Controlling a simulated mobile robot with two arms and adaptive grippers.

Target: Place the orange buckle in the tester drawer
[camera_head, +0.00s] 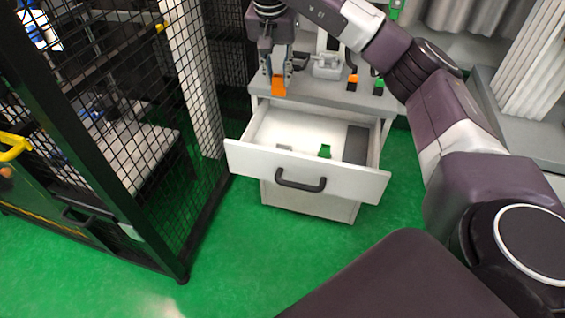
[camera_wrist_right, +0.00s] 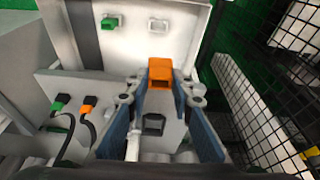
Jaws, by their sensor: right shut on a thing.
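The orange buckle (camera_head: 278,86) is between the fingers of my right gripper (camera_head: 277,72), which is shut on it and points downward. In the head view it hangs near the left front edge of the cabinet top, behind the open drawer. In the right wrist view the orange buckle (camera_wrist_right: 160,73) shows between the blue fingertips (camera_wrist_right: 158,88). The tester drawer (camera_head: 305,175) is pulled open, and it also shows at the top of the right wrist view (camera_wrist_right: 135,62). My left gripper is not in view.
In the drawer lie a green buckle (camera_head: 325,151), a small grey piece (camera_head: 284,147) and a dark strip (camera_head: 356,144). Orange (camera_head: 353,79) and green (camera_head: 378,86) connectors stand on the cabinet top. A black mesh fence (camera_head: 120,110) stands left. The drawer's middle has free floor.

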